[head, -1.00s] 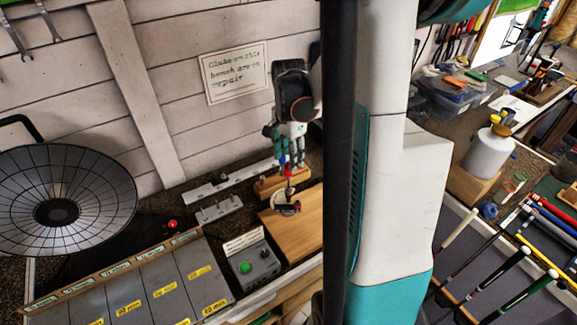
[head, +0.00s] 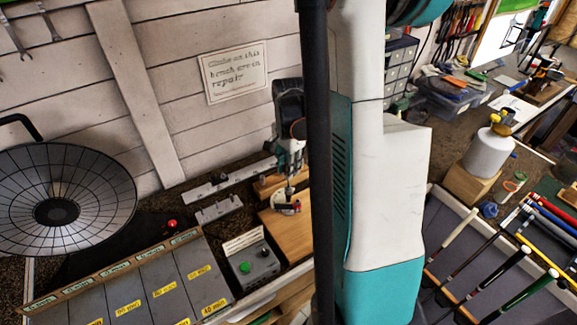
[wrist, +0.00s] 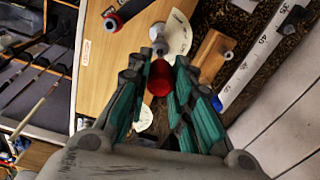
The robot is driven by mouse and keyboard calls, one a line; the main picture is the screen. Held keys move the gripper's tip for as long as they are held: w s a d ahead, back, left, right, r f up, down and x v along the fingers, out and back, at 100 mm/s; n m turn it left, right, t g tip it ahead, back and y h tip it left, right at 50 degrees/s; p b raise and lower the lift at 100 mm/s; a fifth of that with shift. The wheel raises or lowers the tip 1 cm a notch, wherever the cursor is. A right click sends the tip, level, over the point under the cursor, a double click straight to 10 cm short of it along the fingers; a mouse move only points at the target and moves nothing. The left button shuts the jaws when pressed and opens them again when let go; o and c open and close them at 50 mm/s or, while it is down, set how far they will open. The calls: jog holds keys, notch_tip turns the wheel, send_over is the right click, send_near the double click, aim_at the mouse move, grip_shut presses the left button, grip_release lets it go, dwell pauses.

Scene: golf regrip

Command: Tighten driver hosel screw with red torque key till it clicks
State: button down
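The red torque key's round red handle (wrist: 160,77) shows end-on between my fingers in the wrist view. My gripper (wrist: 160,70) has its teal-padded fingers against both sides of this handle. A grey round part (wrist: 160,47) shows just past the handle. In the head view my gripper (head: 289,172) is above a pale rounded piece (head: 283,203) on the wooden block, with a thin upright shaft between them. My gripper hides the key's red handle there. The screw and the key's tip cannot be made out.
A red-and-black part (wrist: 113,22) lies on the wood. A grey box with a green button (head: 255,264) stands left of the block. A ruler (head: 228,178) lies behind. Labelled grey trays (head: 165,290) are at front left, and golf clubs (head: 490,270) at right.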

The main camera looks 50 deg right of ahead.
jog(key=c, duration=2.2)
grip_release()
jog(key=shift+c, duration=0.2)
grip_shut()
jog(key=m+b, duration=0.1)
jog(key=m, duration=0.2)
jog(key=shift+f, duration=0.1)
jog(key=shift+m+b, duration=0.45)
jog(key=shift+m, duration=0.95)
jog(key=m+b, duration=0.1)
jog(key=m, duration=0.2)
jog(key=shift+m+b, duration=0.3)
jog(key=shift+m, duration=1)
